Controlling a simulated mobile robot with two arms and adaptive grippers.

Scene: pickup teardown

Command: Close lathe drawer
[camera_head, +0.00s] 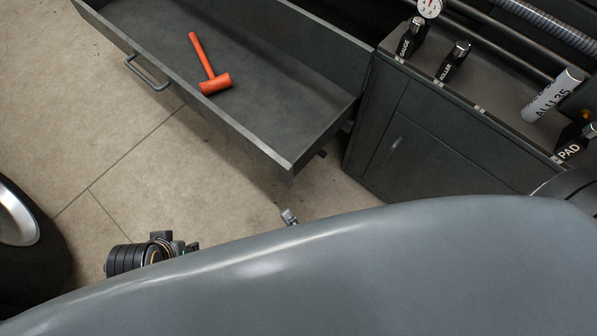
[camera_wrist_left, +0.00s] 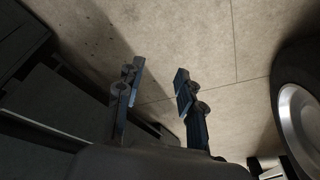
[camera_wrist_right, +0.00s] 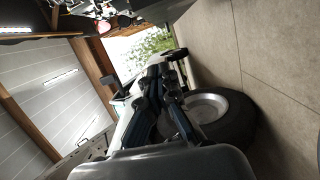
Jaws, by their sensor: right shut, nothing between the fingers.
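The lathe drawer (camera_head: 255,147) is a long dark grey tray, pulled well out of its cabinet in the head view. Its bar handle (camera_head: 147,73) is on the near left wall. An orange mallet (camera_head: 211,69) lies inside it. The tip of my right gripper (camera_head: 290,217) shows just below the drawer's near corner, apart from it. In the right wrist view its fingers (camera_wrist_right: 165,75) are together and empty. My left gripper (camera_wrist_left: 158,85) is open over bare floor in its wrist view. In the head view its fingers are mostly hidden.
The lathe cabinet (camera_head: 425,150) stands right of the drawer, with labelled tools and a white cylinder (camera_head: 552,96) on top. A vehicle wheel (camera_head: 18,218) is at the left edge and also shows in the right wrist view (camera_wrist_right: 208,108). The floor between is clear.

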